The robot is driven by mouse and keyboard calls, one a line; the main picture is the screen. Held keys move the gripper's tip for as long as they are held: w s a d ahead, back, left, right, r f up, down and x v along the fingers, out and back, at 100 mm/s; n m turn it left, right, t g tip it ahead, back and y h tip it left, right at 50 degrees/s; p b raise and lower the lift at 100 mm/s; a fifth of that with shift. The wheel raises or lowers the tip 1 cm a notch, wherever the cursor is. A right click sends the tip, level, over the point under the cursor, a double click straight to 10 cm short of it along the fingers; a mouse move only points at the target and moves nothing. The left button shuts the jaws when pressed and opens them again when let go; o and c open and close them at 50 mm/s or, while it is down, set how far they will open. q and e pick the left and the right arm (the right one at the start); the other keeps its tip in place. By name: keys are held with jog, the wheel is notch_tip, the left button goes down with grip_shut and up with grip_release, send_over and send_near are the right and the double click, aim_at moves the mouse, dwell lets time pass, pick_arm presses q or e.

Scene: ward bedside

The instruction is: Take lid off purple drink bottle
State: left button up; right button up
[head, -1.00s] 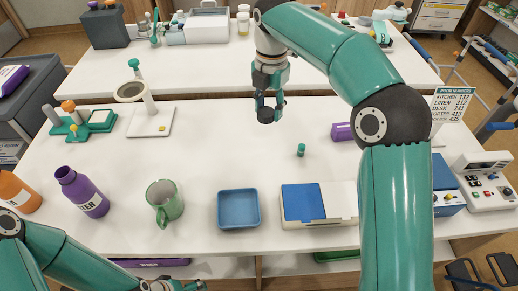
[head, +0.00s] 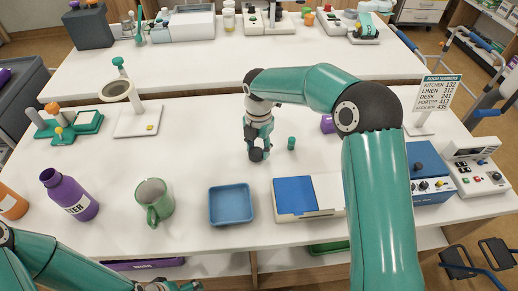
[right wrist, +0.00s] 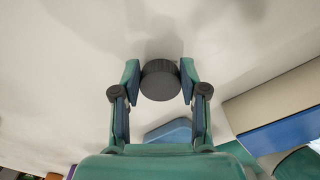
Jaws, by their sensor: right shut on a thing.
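The purple drink bottle (head: 72,196) with a white label stands at the left of the near table in the head view. Its neck is bare, with no lid on it. My right gripper (head: 257,147) is shut on a round black lid (head: 256,155), low over the middle of the table. The right wrist view shows the lid (right wrist: 160,80) between the two fingertips (right wrist: 160,75). Whether the lid touches the table I cannot tell. My left gripper (head: 172,286) is partly cut off at the bottom edge of the head view, away from the bottle.
An orange bottle (head: 10,203) stands left of the purple one. A green mug (head: 153,203), a blue tray (head: 231,217) and a blue-and-white box (head: 295,197) line the front. A small green peg (head: 291,143) stands right of my right gripper. Table left of the gripper is clear.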

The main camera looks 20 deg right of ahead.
aim_at(259, 149)
jog(key=shift+f, duration=0.6)
jog(key=o, duration=1.3)
notch_tip(259, 149, up, 12)
jog(key=shift+d, duration=0.1)
